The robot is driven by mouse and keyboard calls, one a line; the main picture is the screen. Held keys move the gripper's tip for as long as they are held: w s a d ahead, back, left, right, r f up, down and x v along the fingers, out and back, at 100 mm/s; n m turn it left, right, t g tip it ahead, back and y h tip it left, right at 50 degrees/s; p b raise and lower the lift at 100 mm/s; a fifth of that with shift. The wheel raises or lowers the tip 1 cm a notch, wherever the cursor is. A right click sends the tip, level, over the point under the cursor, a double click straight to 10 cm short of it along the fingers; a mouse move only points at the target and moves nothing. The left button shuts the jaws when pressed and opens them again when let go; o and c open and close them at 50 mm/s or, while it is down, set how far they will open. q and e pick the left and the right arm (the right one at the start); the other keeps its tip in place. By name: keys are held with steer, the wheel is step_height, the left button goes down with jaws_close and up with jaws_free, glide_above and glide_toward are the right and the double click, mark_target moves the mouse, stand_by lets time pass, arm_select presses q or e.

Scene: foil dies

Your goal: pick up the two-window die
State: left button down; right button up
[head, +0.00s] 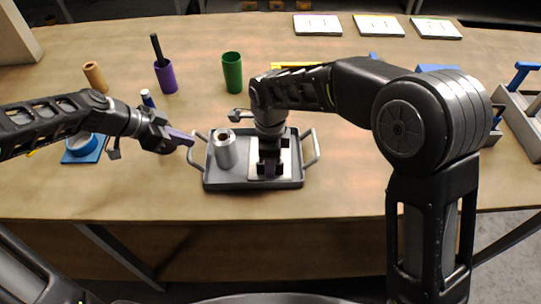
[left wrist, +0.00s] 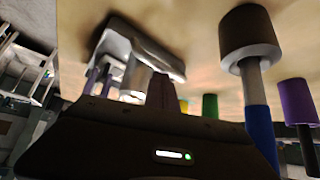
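I cannot make out for sure which thing is the two-window die. A pale square plate (head: 284,160) lies in the grey tray (head: 240,184), partly hidden under my right gripper. My right gripper (head: 269,168) points down over this plate, with its tips close to it; whether it is open or holds something is unclear. My left gripper (head: 184,138) is just left of the tray, above the table, its narrow fingers together with nothing visible in them. They show as one dark bar in the left wrist view (left wrist: 162,92). A silver cylinder (head: 226,150) stands in the tray's left part.
Three marked plates (head: 318,25) lie along the back. A green cup (head: 232,72), a purple cup (head: 166,76) with a black rod and a tan cylinder (head: 95,77) stand behind the left arm. Blue-handled racks (head: 518,104) are at right.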

jaws_close()
stand_by(1.1)
